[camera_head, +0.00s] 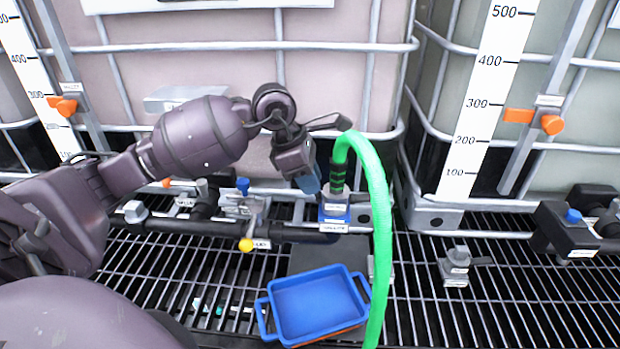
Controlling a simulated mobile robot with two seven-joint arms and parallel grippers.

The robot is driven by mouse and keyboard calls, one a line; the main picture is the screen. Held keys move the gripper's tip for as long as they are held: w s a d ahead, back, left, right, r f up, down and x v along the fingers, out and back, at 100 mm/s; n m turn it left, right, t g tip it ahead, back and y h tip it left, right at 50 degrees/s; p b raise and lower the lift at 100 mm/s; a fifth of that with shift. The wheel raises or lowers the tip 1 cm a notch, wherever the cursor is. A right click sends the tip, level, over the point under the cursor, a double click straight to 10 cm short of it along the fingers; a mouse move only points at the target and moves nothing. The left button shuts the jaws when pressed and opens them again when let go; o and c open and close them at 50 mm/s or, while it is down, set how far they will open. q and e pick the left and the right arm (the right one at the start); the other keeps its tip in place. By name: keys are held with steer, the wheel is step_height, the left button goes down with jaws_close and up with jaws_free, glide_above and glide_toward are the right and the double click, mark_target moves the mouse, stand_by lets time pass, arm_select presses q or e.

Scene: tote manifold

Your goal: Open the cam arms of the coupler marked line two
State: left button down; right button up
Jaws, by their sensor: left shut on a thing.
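A coupler (334,208) with a blue collar and small labels stands on the dark manifold pipe, at the lower end of a green hose (377,200). The labels are too small to read, so I cannot tell if it is marked line two. My left gripper (309,182) comes in from the upper left and points down at the coupler's left side. Its bluish fingertips are shut on a small part there, apparently a cam arm; the fingers mostly hide it. The far-side cam arm is not clear behind the hose. My right gripper is not in view.
A blue tray (318,306) sits on the grating below the coupler. Caged totes stand behind. A loose grey fitting (456,266) is on the right, with open grating around it.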

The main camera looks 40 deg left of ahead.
mark_target(316, 196)
arm_select(q)
steer(key=shift+f, duration=0.1)
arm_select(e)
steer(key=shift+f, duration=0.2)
arm_select(q)
steer(key=shift+s+a+f+t+h+b, duration=0.15)
steer(key=shift+a+t+h+b, duration=0.1)
steer(key=shift+h+b, duration=0.15)
steer(key=shift+s+a+f+t+h+b, duration=0.1)
steer(key=shift+f+t+h+b, duration=0.05)
steer(key=shift+t+h+b, duration=0.2)
steer(key=f+t+h+b, duration=0.1)
steer(key=h, duration=0.1)
steer(key=a+f+t+h+b, duration=0.1)
steer(key=t+h+b, duration=0.1)
steer(key=h, duration=0.1)
steer(key=s+f+t+h+b, duration=0.1)
steer(key=t+h+b, duration=0.1)
steer(key=h, duration=0.1)
steer(key=shift+a+h, duration=0.25)
steer(key=shift+a, duration=0.15)
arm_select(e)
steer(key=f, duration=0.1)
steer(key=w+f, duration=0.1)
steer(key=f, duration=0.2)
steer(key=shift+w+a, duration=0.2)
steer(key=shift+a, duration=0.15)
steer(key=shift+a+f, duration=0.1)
